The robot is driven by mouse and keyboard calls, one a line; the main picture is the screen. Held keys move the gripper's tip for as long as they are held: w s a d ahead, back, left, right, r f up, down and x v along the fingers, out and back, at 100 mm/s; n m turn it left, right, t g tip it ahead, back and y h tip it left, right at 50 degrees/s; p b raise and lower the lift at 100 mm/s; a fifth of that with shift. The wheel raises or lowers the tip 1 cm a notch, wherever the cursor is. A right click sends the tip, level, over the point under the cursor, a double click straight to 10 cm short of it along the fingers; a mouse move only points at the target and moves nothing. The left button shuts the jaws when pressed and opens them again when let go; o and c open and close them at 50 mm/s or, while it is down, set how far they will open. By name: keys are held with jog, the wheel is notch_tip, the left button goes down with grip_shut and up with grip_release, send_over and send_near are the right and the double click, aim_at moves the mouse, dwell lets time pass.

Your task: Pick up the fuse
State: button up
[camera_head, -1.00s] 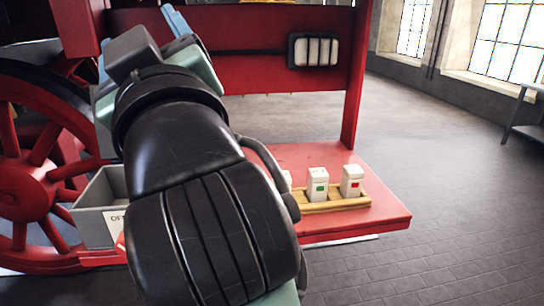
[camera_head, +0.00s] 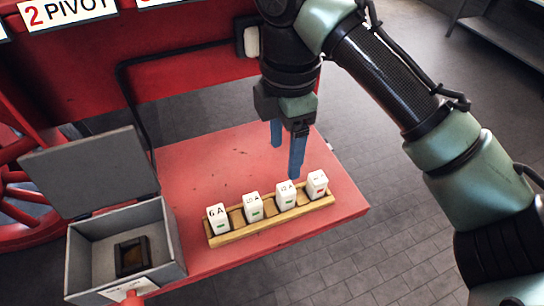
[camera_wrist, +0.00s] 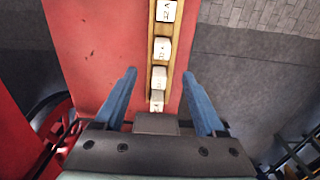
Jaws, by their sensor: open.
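Several white block fuses stand upright in a row in a wooden rack (camera_head: 273,222) on the red platform. The left fuse (camera_head: 217,218) reads 6 A. In the wrist view the row of fuses (camera_wrist: 161,49) runs between and beyond the spread fingers (camera_wrist: 159,73).
An open grey box (camera_head: 176,245) with its lid (camera_head: 88,172) raised stands left of the rack, holding a dark square part (camera_head: 131,257). A black pipe (camera_head: 126,95) runs along the red panel behind. The red platform (camera_head: 205,160) is clear behind the rack.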

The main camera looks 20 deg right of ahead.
aim_at(286, 188)
jog(key=f, duration=0.7)
jog(key=shift+s+d+f, duration=0.1)
jog(key=shift+s+f, duration=0.05)
jog(key=shift+s, duration=0.25)
jog(key=shift+w+d+f+p, duration=0.1)
jog(key=shift+f+p, duration=0.25)
jog(key=shift+f, duration=0.95)
jog(key=shift+w+d+f+p, duration=0.1)
jog(key=shift+f+p, duration=0.2)
jog(key=shift+f, duration=0.95)
grip_shut()
